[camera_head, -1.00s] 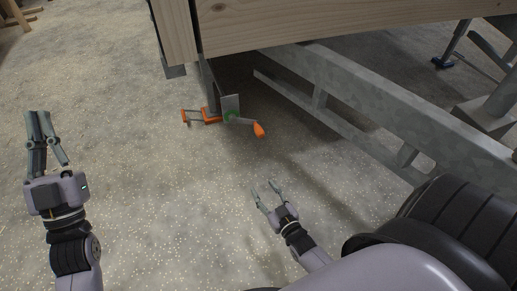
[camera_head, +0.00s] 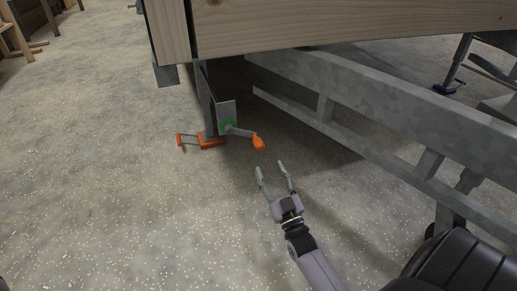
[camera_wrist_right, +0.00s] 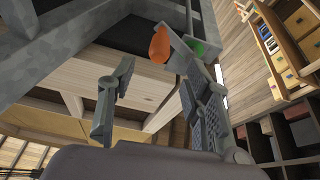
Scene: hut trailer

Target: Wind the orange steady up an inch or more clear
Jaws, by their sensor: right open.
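The orange steady (camera_head: 210,142) stands under the trailer's corner, its orange foot low at the floor. A grey crank arm with an orange knob (camera_head: 259,143) sticks out to the right from a plate with a green ring (camera_head: 228,127). My right gripper (camera_head: 272,170) is open and empty, just below and to the right of the knob, apart from it. In the right wrist view the knob (camera_wrist_right: 159,45) shows beyond the open fingers, near the top, with the green part (camera_wrist_right: 198,47) beside it. My left gripper is out of the head view.
The wooden trailer body (camera_head: 330,22) overhangs the steady. A galvanised chassis rail (camera_head: 400,105) runs to the right, and a black wheel (camera_head: 465,262) is at the lower right. The floor at left is clear.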

